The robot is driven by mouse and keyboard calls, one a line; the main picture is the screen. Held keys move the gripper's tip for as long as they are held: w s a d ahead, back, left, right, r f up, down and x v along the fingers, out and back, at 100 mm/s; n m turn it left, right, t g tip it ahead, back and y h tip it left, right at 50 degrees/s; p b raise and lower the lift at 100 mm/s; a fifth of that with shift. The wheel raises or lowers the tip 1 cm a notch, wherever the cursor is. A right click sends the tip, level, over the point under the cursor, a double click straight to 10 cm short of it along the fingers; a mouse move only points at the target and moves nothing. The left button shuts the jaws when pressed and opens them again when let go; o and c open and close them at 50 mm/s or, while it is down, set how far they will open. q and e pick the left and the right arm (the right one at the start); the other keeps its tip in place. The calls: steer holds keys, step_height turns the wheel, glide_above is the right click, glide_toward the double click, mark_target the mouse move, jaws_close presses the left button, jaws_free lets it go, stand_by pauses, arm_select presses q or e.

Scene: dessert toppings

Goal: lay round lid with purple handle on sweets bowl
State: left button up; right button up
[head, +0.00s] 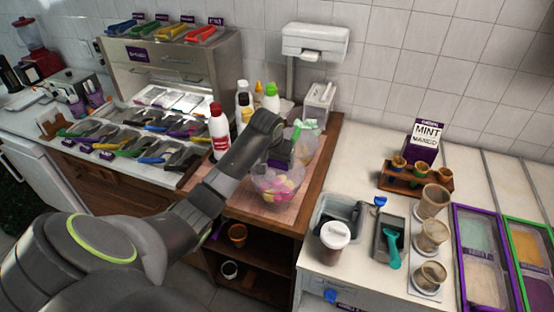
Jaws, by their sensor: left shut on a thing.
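The sweets bowl (278,191) is clear and holds pink and yellow sweets. It stands on the front part of the wooden counter, near the middle of the head view. My left gripper (281,158) points down right above this bowl and is shut. My own wrist and fingers hide most of what it grips, and I cannot make out the purple handle. A clear round edge below the fingers fits the lid, but I cannot tell whether it touches the bowl. My right gripper is out of view.
A second clear bowl (303,141) with green in it stands just behind. A red-capped white bottle (219,131) and other bottles stand left of it. A lidded cup (334,237) and a grey tub (338,212) stand on the white counter at right.

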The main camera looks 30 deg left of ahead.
arm_select(q)
steer(key=shift+s+f, duration=0.15)
steer(key=shift+f, duration=0.35)
stand_by(0.5)
steer(key=o, duration=1.1)
steer(key=shift+r+p, duration=0.45)
steer(key=shift+r, duration=3.1)
